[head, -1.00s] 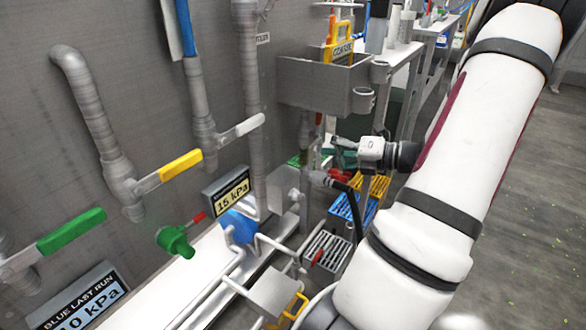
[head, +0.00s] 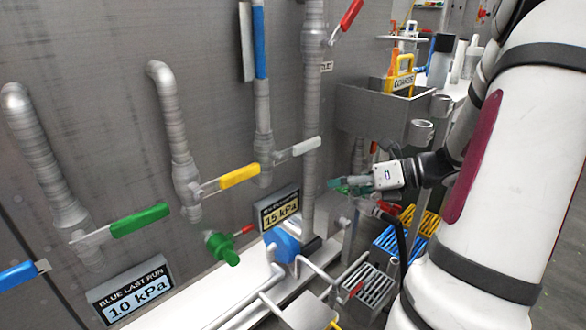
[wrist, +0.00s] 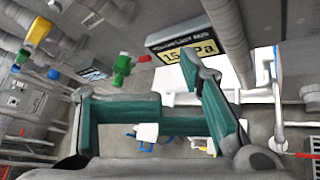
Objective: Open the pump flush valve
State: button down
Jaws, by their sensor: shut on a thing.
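A small green valve (head: 222,247) with a red handle (head: 244,230) stands low by the wall, left of a blue pump-like body (head: 284,246). I cannot tell for certain that it is the flush valve. It also shows in the wrist view (wrist: 122,68), up and left of my gripper. My gripper (head: 342,186) has teal pads and hangs right of the 15 kPa display, apart from the green valve.
Wall pipes carry a green lever (head: 140,220), a yellow lever (head: 240,176) and a white lever (head: 306,147). The 15 kPa display (head: 279,210) stands before my gripper. A 10 kPa display (head: 135,290) is lower left. A grey bin (head: 375,112) and blue grate (head: 400,245) are nearby.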

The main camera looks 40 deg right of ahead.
jog(key=s+a+r+n+g, duration=0.25)
jog(key=a+n+g, duration=0.25)
jog(key=a+n, duration=0.5)
jog(key=s+a+r+n+g, duration=0.25)
jog(key=a+n+g, duration=0.35)
jog(key=a, duration=0.6)
jog(key=s+a+n+h, duration=0.3)
jog(key=s+n+h, duration=0.5)
jog(key=s+n, duration=1)
notch_tip(320, 180, up, 36)
jog(key=w+n+t+p, duration=0.2)
jog(key=t+p, duration=0.1)
jog(key=p, duration=3.1)
jog(key=shift+n+t, duration=0.4)
jog(key=c, duration=1.5)
grip_release()
jog(key=shift+d+r+p, duration=0.1)
jog(key=shift+r+p, duration=0.1)
jog(key=shift+p, duration=0.25)
